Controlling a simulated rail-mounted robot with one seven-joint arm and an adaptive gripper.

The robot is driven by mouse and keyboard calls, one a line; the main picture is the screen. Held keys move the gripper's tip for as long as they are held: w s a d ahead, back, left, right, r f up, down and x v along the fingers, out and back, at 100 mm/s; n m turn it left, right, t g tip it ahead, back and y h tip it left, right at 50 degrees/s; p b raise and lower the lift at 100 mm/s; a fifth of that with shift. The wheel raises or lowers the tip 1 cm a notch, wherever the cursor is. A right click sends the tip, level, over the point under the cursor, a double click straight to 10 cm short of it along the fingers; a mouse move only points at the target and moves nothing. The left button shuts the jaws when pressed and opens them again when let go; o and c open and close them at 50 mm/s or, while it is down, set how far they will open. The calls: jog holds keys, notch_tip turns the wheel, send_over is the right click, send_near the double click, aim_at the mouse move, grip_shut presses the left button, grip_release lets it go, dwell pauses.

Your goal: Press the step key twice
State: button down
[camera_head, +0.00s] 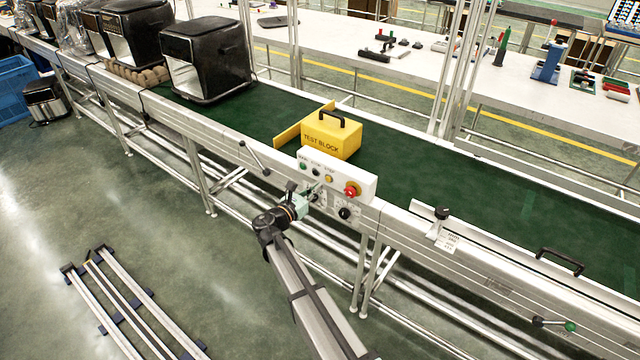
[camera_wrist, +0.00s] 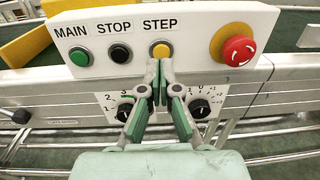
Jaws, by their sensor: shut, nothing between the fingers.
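The white control box (camera_head: 343,180) is fixed to the front rail of the conveyor. In the wrist view it carries, left to right, a green MAIN button (camera_wrist: 80,58), a black STOP button (camera_wrist: 119,53) and the yellow STEP key (camera_wrist: 161,50). My gripper (camera_wrist: 160,68) is shut and empty, its tips just below the STEP key and overlapping its lower edge in the picture. I cannot tell whether they touch it. In the head view my gripper (camera_head: 314,188) is in front of the box.
A red emergency stop (camera_wrist: 237,50) sits right of the STEP key. Two black knobs are below, one left (camera_wrist: 125,112) and one right (camera_wrist: 200,109) of my fingers. A yellow test block (camera_head: 331,137) stands on the green belt (camera_head: 430,185) behind the box. Black fryers (camera_head: 206,57) stand farther left.

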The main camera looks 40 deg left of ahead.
jog(key=s+b, duration=0.1)
jog(key=s, duration=0.9)
jog(key=shift+b, duration=0.35)
jog(key=shift+a+f, duration=0.1)
dwell(3.7)
